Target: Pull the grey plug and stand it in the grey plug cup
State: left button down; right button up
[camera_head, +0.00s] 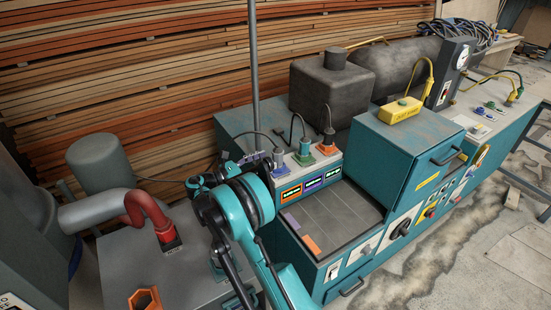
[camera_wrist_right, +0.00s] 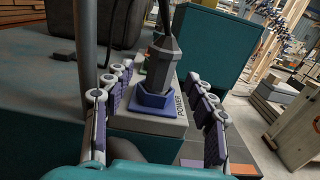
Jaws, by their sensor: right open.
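The grey plug (camera_wrist_right: 162,65) stands upright in a blue-purple socket (camera_wrist_right: 156,102) marked POWER, with a cable rising from its top. In the head view the grey plug (camera_head: 278,157) is the leftmost of three plugs on a pale ledge. My right gripper (camera_wrist_right: 158,76) is open, its fingers to either side of the plug in the wrist view, with gaps on both sides. In the head view the right gripper (camera_head: 222,172) is left of the plug, partly hidden by its arm. I cannot make out a grey plug cup. My left gripper is not in view.
A green plug (camera_head: 304,147) and an orange-based plug (camera_head: 328,138) stand right of the grey one. A thin upright pole (camera_head: 254,70) rises close behind the gripper. A red hose (camera_head: 147,212) and an orange hexagonal holder (camera_head: 146,299) are on the grey cabinet at left.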

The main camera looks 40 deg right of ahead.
aim_at(278, 155)
jog(key=d, duration=0.2)
jog(key=d+b, duration=0.1)
jog(key=d, duration=0.2)
jog(key=shift+s+d+r+b, duration=0.25)
jog(key=shift+s+d+b, duration=0.1)
jog(key=shift+s, duration=0.05)
jog(key=shift+a, duration=0.1)
jog(key=shift+c, duration=0.6)
grip_shut()
